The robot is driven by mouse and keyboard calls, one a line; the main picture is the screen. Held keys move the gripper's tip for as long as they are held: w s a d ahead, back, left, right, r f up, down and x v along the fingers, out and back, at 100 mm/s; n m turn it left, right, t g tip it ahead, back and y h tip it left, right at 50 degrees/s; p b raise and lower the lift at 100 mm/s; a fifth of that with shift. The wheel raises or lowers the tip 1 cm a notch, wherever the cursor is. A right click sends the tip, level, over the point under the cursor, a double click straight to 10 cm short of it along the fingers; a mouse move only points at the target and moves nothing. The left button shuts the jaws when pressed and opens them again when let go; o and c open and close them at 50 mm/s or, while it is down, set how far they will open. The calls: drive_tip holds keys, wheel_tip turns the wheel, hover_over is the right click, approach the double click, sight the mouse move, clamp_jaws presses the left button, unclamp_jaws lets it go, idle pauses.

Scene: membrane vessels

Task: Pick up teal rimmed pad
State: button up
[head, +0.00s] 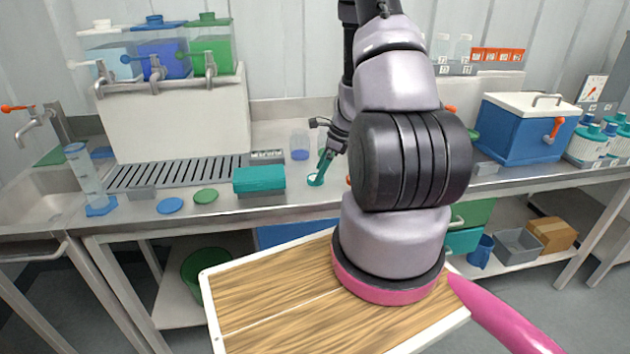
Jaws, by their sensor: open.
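A small teal-rimmed round pad (316,180) with a paler middle lies on the steel counter, left of my arm. My gripper (322,163) reaches down from the upper right, with its narrow fingers close above the pad. It is open, and I see nothing held in it. The fingers are small in the picture and overlap the pad's far edge, so I cannot tell whether they touch it. My own arm covers the counter just to the right.
A teal box (258,180) stands close left of the pad. A clear blue bottle (300,146) is behind it. A green disc (206,196) and a blue disc (171,205) lie further left. A blue cooler (524,128) stands at the right. The counter's front edge is near.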

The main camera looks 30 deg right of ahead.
drive_tip(key=shift+x, duration=0.85)
drive_tip(key=c, duration=1.4)
drive_tip(key=shift+o, duration=0.2)
drive_tip(key=shift+r, duration=0.1)
drive_tip(key=shift+r, duration=0.1)
